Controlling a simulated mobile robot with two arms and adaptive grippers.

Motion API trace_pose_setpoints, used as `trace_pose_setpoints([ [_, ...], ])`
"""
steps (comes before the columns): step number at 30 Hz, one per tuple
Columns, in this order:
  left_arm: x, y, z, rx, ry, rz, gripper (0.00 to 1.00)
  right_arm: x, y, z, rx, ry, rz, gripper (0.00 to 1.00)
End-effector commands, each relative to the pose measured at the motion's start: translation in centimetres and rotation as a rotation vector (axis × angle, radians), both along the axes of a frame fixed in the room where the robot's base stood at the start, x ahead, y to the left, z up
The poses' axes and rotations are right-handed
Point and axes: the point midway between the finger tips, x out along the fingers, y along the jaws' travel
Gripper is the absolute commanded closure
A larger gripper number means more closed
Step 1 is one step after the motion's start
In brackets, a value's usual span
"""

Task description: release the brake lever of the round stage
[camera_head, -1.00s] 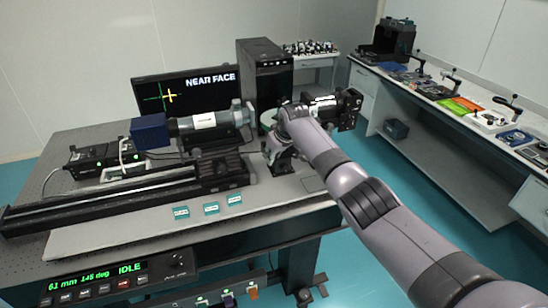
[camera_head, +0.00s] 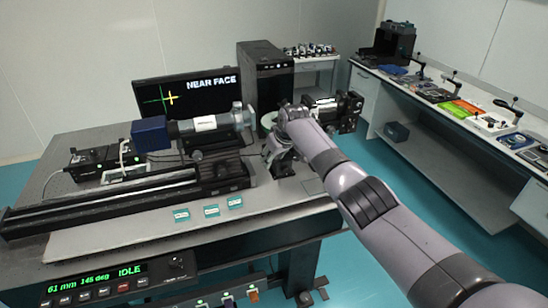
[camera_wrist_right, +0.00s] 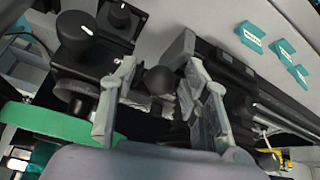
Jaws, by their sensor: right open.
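My right arm reaches in from the lower right in the head view, and its right gripper (camera_head: 278,156) is at the right end of the bench setup. In the right wrist view the gripper (camera_wrist_right: 159,88) is open, with one finger on each side of a dark round knob (camera_wrist_right: 158,79). The knob looks like the end of the brake lever; its stem is hidden, and I cannot tell whether a finger touches it. A green disc rim (camera_wrist_right: 60,122), apparently the round stage, lies left of the fingers; its pale edge (camera_head: 267,119) shows behind my wrist in the head view. My left gripper is not in view.
A long black rail (camera_head: 120,205) and a grey cylindrical instrument (camera_head: 205,122) stand left of my gripper. A monitor (camera_head: 195,95) and black computer tower (camera_head: 265,75) stand behind. The front display (camera_head: 95,283) reads 61 mm, 145 deg, IDLE. Small teal labels (camera_head: 211,210) lie in front.

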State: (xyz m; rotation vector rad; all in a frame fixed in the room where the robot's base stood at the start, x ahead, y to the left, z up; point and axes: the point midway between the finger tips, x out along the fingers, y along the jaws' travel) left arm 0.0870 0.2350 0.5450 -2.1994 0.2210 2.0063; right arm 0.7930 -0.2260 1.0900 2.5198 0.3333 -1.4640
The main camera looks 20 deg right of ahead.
Motion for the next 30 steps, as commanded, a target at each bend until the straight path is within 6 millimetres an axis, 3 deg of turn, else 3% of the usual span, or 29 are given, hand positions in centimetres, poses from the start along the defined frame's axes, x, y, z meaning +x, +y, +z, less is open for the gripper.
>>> trace_pose_setpoints([
  [8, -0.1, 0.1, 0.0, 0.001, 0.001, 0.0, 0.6, -0.1, 0.0, 0.2, 0.0, -0.001, 0.0, 0.58],
  [14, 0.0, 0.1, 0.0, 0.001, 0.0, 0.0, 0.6, -0.7, -0.2, 1.5, 0.001, -0.004, 0.001, 0.58],
  [30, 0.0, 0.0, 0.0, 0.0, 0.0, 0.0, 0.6, -4.9, -1.0, 9.0, -0.001, -0.002, 0.001, 0.58],
])
